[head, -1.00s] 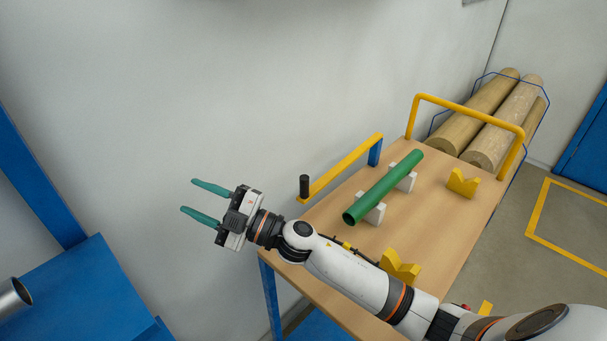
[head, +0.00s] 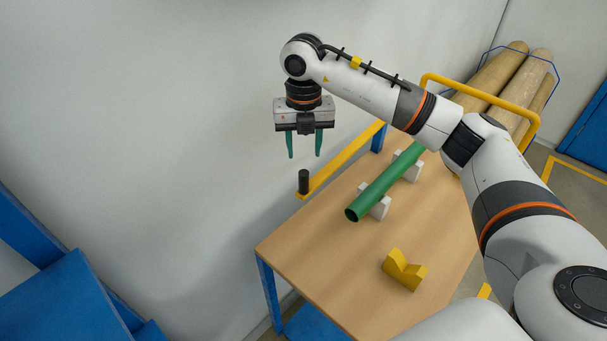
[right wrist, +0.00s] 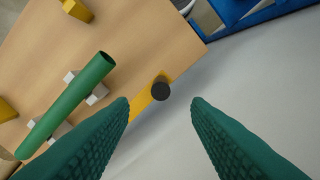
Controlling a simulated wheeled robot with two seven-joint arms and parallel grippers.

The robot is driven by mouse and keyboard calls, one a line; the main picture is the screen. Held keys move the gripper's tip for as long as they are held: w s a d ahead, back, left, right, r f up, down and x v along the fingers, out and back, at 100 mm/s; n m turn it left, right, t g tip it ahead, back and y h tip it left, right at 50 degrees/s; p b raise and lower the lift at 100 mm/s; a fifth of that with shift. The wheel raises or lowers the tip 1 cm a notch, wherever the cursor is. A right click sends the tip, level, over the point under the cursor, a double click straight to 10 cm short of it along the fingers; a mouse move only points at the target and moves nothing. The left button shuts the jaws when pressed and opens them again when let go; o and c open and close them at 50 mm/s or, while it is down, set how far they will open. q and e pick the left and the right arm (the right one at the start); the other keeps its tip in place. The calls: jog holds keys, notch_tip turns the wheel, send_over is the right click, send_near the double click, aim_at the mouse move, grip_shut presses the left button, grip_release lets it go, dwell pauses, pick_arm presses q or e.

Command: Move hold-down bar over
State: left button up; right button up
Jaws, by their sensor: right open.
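The yellow hold-down bar (head: 343,162) runs along the table's wall side from a blue post (head: 379,137), with an upright black handle (head: 303,181) at its near end. It lies beside the green tube (head: 385,184), which rests on two white V-blocks (head: 376,204). My right gripper (head: 304,156) points down, open and empty, just above the handle and apart from it. In the right wrist view the handle (right wrist: 161,90) shows between the two green fingers, with part of the bar (right wrist: 139,104) behind the left finger. My left gripper is not in view.
A yellow V-block (head: 404,270) stands on the wooden table (head: 320,238) near its front. A yellow rail (head: 480,87) crosses the far end, with several logs (head: 500,75) beyond. The wall is close on the left. A blue structure (head: 70,300) stands at lower left.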

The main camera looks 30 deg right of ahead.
aim_at(304, 173)
notch_tip(304, 173, down, 9)
jog(key=p, duration=0.2)
jog(key=shift+p, duration=0.4)
jog(key=shift+f, duration=0.65)
grip_shut()
